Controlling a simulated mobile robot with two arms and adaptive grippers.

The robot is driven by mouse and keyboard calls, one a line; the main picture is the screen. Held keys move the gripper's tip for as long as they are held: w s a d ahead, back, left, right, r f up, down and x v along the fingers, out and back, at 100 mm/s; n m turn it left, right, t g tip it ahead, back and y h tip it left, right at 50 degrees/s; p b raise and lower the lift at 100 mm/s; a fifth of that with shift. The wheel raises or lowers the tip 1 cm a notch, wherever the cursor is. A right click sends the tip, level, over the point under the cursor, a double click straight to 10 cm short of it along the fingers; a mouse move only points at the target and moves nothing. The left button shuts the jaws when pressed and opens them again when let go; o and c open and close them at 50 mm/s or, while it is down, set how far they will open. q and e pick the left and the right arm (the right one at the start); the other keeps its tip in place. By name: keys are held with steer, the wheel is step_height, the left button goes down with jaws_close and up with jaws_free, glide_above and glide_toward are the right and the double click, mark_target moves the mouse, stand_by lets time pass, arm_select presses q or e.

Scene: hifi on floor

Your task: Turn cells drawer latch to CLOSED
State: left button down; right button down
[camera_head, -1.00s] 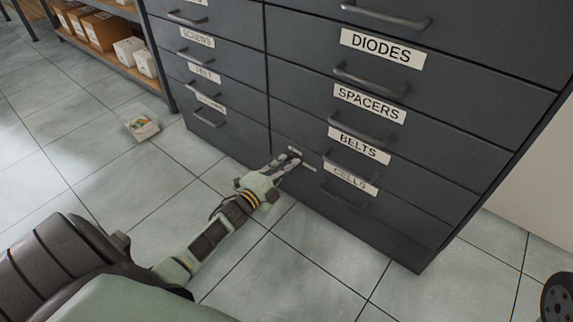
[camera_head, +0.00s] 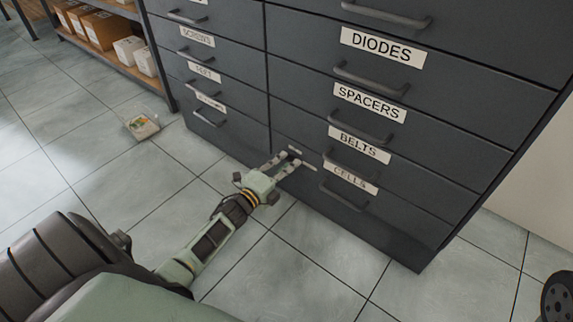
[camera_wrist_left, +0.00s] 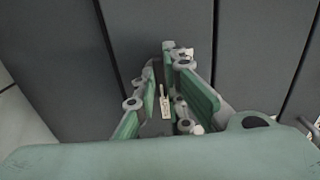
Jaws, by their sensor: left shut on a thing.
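The cells drawer (camera_head: 385,208) is the bottom drawer of the right column of the dark cabinet, flush with its front, with a white CELLS label (camera_head: 350,178) and a grey bar handle (camera_head: 341,197). Its latch is at the drawer's left side, mostly hidden by my left gripper (camera_head: 287,161). Small pale plates (camera_head: 309,165) show beside the fingertips. In the left wrist view, my gripper (camera_wrist_left: 172,68) is shut on the latch, with a small pale tag (camera_wrist_left: 165,106) between the fingers. I cannot read which way the latch points. My right gripper is not in view.
The belts drawer (camera_head: 425,180) and its label (camera_head: 358,144) sit just above. Another drawer column stands to the left. A shelf with boxes (camera_head: 103,30) is at the upper left, and a small packet (camera_head: 142,125) lies on the floor.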

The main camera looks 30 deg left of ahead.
arm_select(q)
steer(key=c, duration=1.8)
jaws_free()
steer(key=s, duration=0.8)
steer(key=s+a, duration=0.1)
steer(key=s, duration=0.3)
